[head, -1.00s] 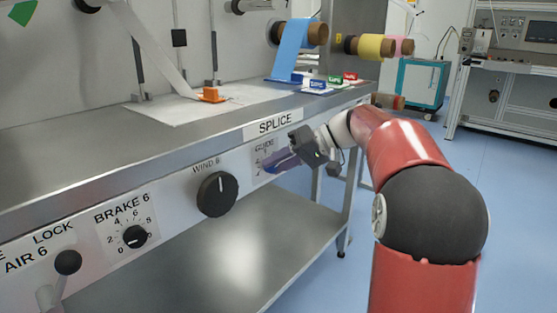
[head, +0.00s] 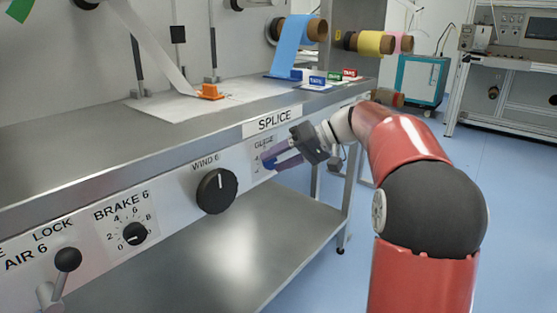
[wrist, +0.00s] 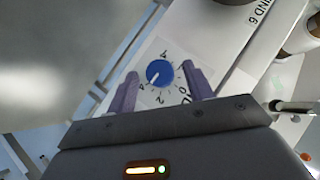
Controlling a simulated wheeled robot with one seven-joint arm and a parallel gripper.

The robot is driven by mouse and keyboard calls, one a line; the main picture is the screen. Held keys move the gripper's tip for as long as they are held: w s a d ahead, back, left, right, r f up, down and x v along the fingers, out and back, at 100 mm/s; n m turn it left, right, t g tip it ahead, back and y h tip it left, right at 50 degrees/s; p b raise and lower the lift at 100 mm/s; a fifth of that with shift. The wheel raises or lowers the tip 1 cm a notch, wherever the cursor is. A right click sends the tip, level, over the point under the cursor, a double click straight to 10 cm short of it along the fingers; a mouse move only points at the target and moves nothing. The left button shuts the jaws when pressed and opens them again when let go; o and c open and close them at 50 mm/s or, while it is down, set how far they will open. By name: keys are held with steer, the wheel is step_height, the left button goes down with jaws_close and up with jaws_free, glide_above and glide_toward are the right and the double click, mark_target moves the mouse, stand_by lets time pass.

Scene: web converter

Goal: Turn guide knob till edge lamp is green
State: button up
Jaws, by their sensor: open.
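The guide knob (wrist: 159,73) is a round blue knob on a white dial plate, seen in the wrist view. Its white pointer line points to the lower left of the picture, towards one of the printed numbers. My gripper (wrist: 160,88) is open, with one purple finger on each side of the knob. I cannot tell whether either finger touches it. In the head view my gripper (head: 272,160) is at the GUIDE panel below the SPLICE sign, and its fingers hide much of the dial. I cannot make out the edge lamp in either view.
The black WIND 6 knob (head: 217,191), BRAKE 6 dial (head: 135,235) and LOCK lever (head: 67,260) sit left along the same front panel. The steel table (head: 150,130) overhangs the panel. A lower shelf (head: 230,250) lies beneath, with open floor to the right.

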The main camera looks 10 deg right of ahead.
steer(key=v, duration=0.7)
steer(key=shift+d+r, duration=0.15)
steer(key=shift+d, duration=0.1)
stand_by(0.6)
steer(key=a+f+n+h+b, duration=0.1)
steer(key=a+b, duration=0.1)
steer(key=b, duration=0.1)
steer(key=w+a+f+t+h+b, duration=0.1)
steer(key=a+b, duration=0.1)
steer(key=b, duration=0.2)
steer(key=a+f+n+t+h+b, duration=0.1)
steer(key=a+h+b, duration=0.1)
steer(key=b, duration=0.1)
steer(key=shift+w+a+f+n+b, duration=0.25)
steer(key=shift+a+n+b, duration=0.05)
steer(key=shift+a+b, duration=0.1)
steer(key=c, duration=1)
